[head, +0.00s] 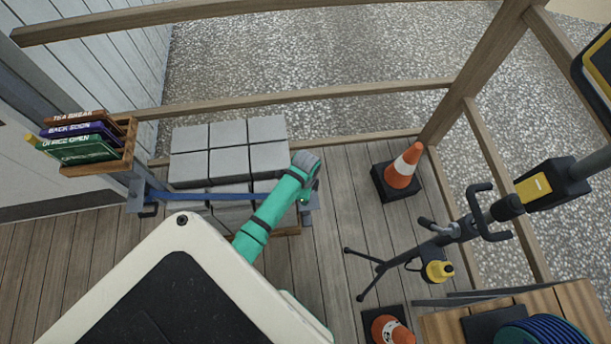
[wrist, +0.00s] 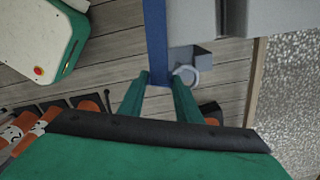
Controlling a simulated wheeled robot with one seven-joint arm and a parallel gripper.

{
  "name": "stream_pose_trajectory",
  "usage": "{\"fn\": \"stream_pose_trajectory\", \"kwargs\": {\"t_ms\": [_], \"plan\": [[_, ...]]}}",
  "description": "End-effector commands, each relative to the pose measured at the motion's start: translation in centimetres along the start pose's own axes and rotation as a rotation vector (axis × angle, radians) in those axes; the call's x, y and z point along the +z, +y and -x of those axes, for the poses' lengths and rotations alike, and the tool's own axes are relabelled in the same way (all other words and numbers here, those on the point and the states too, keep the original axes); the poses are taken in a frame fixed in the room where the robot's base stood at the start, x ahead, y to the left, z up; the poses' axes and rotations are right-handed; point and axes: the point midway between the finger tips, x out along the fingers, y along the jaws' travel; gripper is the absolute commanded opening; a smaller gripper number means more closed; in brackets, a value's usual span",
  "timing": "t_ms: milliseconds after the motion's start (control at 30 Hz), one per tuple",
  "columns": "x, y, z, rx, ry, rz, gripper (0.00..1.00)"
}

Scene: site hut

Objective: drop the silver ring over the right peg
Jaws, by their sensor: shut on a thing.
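A blue strap (head: 215,197) runs from a grey bracket (head: 140,194) on the left post across the front of the grey blocks to my gripper. My gripper (wrist: 160,79) is shut on the end of this strap (wrist: 155,40). A pale silver ring (wrist: 188,76) shows just right of my right fingertip in the wrist view, beside a grey block-shaped bracket (wrist: 190,54). I cannot tell whether the ring is joined to the strap. In the head view my wrist hides the fingertips and the ring. A grey bracket (head: 313,203) shows beside my wrist there. I cannot make out the right peg clearly.
Stacked grey blocks (head: 230,145) stand behind the strap. A traffic cone (head: 403,171) and a black tripod (head: 380,264) stand to the right. A rack of signs (head: 95,160) is at the left. Bare deck (head: 340,215) lies between my wrist and the tripod.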

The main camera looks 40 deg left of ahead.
Motion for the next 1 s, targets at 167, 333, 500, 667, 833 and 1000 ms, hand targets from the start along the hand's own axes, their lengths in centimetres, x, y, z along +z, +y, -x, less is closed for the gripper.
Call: {"fn": "stream_pose_trajectory", "kwargs": {"t_ms": [167,333,500,667,833,1000], "plan": [[0.1,0.1,-0.6,0.001,0.000,-0.010,0.08],[0.1,0.1,-1.6,0.002,0.000,-0.009,0.08],[0.1,0.1,-2.8,0.002,0.000,-0.009,0.08],[0.1,0.1,-3.9,0.001,0.000,-0.008,0.08],[0.1,0.1,-5.1,0.001,0.000,-0.007,0.08],[0.1,0.1,-6.1,0.001,0.000,-0.008,0.08]]}}
